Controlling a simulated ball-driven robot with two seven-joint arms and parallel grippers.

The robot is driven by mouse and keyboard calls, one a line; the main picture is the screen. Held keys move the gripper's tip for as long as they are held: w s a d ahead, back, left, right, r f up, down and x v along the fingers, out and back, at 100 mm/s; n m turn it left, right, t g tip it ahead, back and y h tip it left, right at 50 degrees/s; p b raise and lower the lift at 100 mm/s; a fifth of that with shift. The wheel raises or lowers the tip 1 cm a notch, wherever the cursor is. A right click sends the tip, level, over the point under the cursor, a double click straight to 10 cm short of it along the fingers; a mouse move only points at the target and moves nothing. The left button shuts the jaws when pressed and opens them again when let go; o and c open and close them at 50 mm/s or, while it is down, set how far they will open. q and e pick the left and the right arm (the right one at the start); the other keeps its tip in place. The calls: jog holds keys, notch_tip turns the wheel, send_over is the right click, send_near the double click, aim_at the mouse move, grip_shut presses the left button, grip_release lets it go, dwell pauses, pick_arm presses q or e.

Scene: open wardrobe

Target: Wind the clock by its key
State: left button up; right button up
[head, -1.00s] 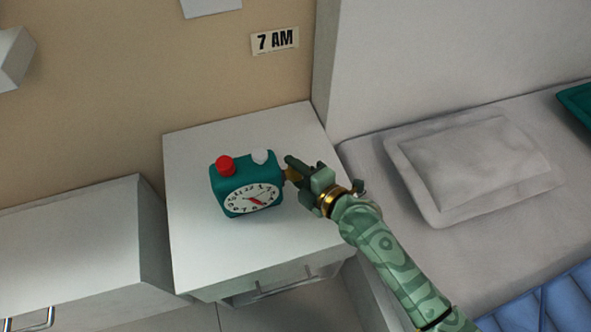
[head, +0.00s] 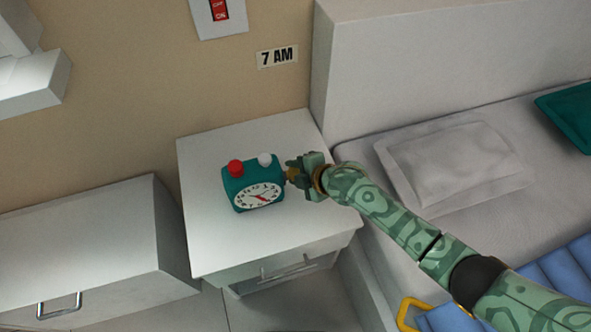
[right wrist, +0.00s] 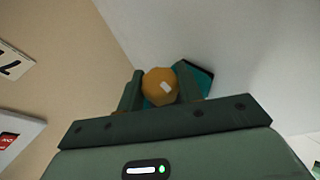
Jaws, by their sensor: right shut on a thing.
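A teal clock (head: 240,181) with a red button (head: 235,167) and a white button (head: 265,159) on top stands on the white nightstand (head: 215,245). Its white dial (head: 258,197) has red hands and faces the front. My right gripper (head: 291,174) is at the clock's right side. In the right wrist view its fingers (right wrist: 160,88) are shut on the round, orange-brown key (right wrist: 159,86), with a teal part of the clock (right wrist: 200,80) behind it. In the head view the key is mostly hidden by the fingers. My left gripper is not in view.
A bed with a grey pillow (head: 450,165) lies to the right. A lower white cabinet (head: 85,245) stands to the left. A "7 AM" sign (head: 277,56) and a switch plate (head: 218,14) are on the wall. The nightstand top around the clock is clear.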

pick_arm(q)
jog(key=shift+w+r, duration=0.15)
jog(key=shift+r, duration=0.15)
pick_arm(e)
jog(key=shift+g, duration=0.5)
jog(key=o, duration=1)
jog(key=shift+a+h, duration=0.1)
jog(key=shift+h, duration=0.2)
pick_arm(q)
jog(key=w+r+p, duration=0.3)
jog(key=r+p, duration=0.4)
jog(key=p, duration=0.1)
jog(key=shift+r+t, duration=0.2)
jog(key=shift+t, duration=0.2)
pick_arm(e)
jog(key=v, duration=1.6)
jog(key=shift+w+r, duration=0.15)
jog(key=shift+r, duration=0.05)
